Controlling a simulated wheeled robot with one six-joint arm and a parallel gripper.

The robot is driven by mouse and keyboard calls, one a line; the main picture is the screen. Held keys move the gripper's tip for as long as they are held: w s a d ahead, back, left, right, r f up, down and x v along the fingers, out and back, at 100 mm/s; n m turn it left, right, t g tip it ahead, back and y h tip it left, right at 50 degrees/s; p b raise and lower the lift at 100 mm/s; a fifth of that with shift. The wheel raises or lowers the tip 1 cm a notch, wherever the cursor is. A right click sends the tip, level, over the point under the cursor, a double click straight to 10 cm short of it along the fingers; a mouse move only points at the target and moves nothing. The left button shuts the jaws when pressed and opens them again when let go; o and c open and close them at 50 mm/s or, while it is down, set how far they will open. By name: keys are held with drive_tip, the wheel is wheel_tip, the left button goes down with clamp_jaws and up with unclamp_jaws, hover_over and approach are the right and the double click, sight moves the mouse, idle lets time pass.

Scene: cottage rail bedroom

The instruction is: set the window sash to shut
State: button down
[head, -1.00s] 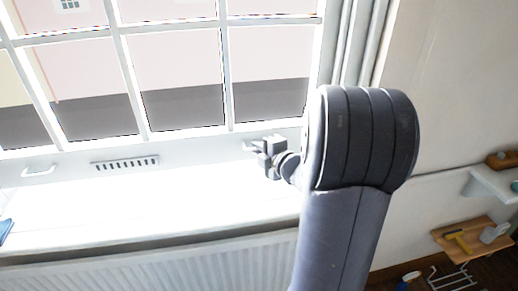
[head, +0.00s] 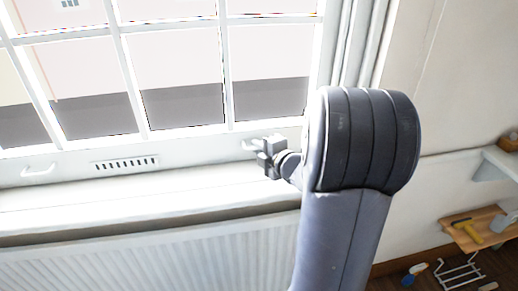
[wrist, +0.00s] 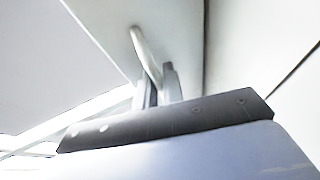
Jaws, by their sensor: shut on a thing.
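The window sash (head: 115,85) is a white grid of panes across the upper left of the head view. Its bottom rail (head: 80,170) carries a slotted vent, a left handle (head: 38,171) and a right handle (head: 249,145). My gripper (head: 264,149) is at the right handle. In the wrist view my gripper (wrist: 161,88) is shut on the right handle, whose pale bar (wrist: 140,45) rises from between the fingers. The rail is close above the white sill (head: 150,192); I cannot tell whether they touch.
A white radiator (head: 150,260) is below the sill. At the lower right are a small wooden stand (head: 476,232) with a hammer on it, a wire rack (head: 460,273) and a white wall shelf (head: 505,161). My arm hides the window's right lower edge.

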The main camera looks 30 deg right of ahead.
drive_tip(key=shift+s+f, duration=0.15)
drive_tip(key=shift+f, duration=0.35)
drive_tip(key=c, duration=1.5)
unclamp_jaws()
drive_tip(key=shift+c, duration=0.2)
drive_tip(key=shift+r, duration=0.2)
drive_tip(key=v, duration=1)
drive_tip(key=shift+s+r+p, duration=0.1)
drive_tip(key=shift+s+p, duration=0.2)
drive_tip(key=shift+p, duration=0.1)
drive_tip(key=shift+w, duration=0.15)
drive_tip(key=x, duration=1)
drive_tip(key=shift+w+b, duration=0.25)
drive_tip(key=shift+b, duration=0.05)
drive_tip(key=shift+w+r+p, duration=0.15)
drive_tip(key=shift+r+p, duration=0.15)
drive_tip(key=shift+p, duration=0.05)
drive_tip(key=shift+r, duration=0.25)
